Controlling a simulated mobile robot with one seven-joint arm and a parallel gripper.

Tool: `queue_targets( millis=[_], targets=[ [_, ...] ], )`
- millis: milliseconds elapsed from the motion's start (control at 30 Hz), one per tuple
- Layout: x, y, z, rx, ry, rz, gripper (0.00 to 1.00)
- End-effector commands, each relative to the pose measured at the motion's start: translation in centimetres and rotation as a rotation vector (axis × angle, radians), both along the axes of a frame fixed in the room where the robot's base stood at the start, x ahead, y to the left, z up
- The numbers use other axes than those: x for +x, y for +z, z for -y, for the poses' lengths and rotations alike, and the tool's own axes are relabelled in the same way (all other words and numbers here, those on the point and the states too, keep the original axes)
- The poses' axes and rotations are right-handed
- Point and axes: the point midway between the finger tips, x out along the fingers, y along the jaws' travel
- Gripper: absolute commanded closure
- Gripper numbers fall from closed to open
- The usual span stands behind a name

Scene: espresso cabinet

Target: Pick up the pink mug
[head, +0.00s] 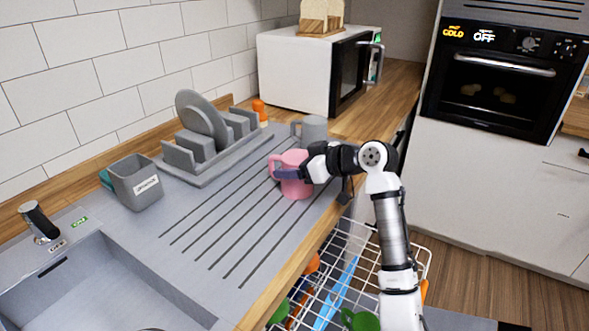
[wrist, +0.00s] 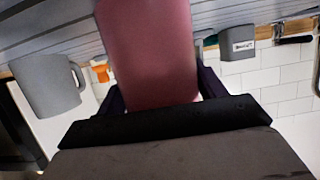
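The pink mug (head: 295,189) appears upright at the right part of the grey ribbed drainboard, its handle on the left. My gripper (head: 286,174) reaches it from the right, with a dark finger across the mug's near side. In the wrist view, the mug (wrist: 150,50) fills the space between the two dark fingers of my gripper (wrist: 160,92). The fingers lie close along both sides. Whether they press on the mug is not clear, as their tips are largely hidden.
A grey mug (head: 314,128) stands just behind the pink one. A dish rack (head: 213,150) with plates and a grey caddy (head: 135,186) stand to the left. A white microwave (head: 300,72) is behind. An open dishwasher rack (head: 350,262) lies below the counter edge.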

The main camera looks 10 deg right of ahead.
Motion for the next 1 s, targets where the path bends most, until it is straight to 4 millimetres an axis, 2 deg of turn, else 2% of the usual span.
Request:
queue_targets(
  millis=[33,233,500,667,867,1000],
  targets=[
    [0.0,0.0,0.0,0.0,0.0,0.0,0.38],
    [0.0,0.0,0.0,0.0,0.0,0.0,0.64],
    [0.0,0.2,0.0,0.0,-0.001,0.002,0.65],
    [0.0,1.1,0.0,-0.002,0.001,0.004,0.65],
    [0.0,4.2,0.0,-0.004,0.001,0.005,0.65],
    [0.0,7.8,-0.1,-0.003,0.002,0.006,0.65]
  ],
)
